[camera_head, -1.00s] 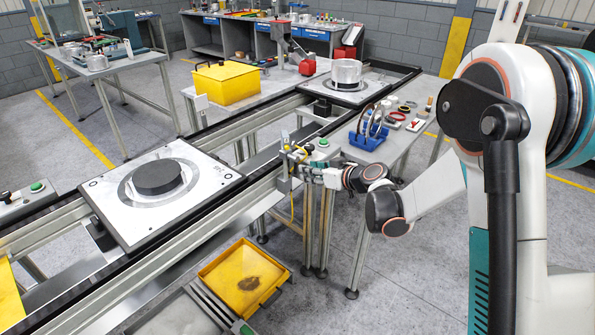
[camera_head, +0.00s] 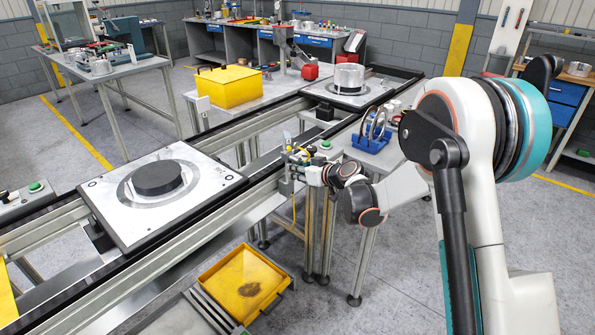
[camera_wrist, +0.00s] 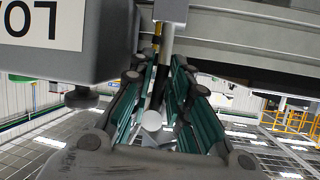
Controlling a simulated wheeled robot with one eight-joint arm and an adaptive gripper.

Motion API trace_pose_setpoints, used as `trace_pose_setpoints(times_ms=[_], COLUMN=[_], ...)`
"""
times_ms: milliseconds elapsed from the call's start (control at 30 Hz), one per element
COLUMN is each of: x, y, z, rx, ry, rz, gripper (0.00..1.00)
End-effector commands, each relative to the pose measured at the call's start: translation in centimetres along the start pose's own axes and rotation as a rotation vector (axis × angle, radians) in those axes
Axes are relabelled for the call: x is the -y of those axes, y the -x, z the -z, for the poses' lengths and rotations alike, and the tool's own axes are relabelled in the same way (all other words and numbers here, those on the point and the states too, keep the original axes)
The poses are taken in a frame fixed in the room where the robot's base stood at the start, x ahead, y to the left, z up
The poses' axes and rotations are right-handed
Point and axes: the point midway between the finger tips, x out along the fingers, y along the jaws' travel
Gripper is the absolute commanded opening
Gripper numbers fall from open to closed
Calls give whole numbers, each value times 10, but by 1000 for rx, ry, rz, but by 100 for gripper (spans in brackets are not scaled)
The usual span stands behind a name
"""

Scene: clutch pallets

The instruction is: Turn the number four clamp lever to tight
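My gripper (camera_head: 300,164) is at the post fixture beside the near side of the conveyor, right of the front pallet (camera_head: 213,173). In the wrist view my gripper (camera_wrist: 158,72) has its two teal-padded fingers on either side of a thin lever (camera_wrist: 157,88). This lever has a grey upper rod, a dark middle and a pale round end near my palm. The fingers are close to it, but I cannot tell whether they touch it. No number shows on the lever. In the head view the lever is too small to make out behind my fingers and small yellow parts.
A grey box with an upside-down white label (camera_wrist: 42,24) is close at the wrist view's upper left. A conveyor beam (camera_wrist: 250,40) crosses the top right. A yellow tray (camera_head: 245,285) lies below. A blue rack (camera_head: 371,143) stands on the side table behind my wrist.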

Motion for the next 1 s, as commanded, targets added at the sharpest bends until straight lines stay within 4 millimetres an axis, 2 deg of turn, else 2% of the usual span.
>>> trace_pose_setpoints(times_ms=[667, 700, 800, 1000], x=[-3, -3, -3, -3], y=[-1, -1, -1, 0], z=[1, 1, 1, 0], rx=[-19, -20, -19, -19], ry=[92, 91, 91, 90], rz=[-35, -35, -35, -35], gripper=[0, 11, 29, 29])
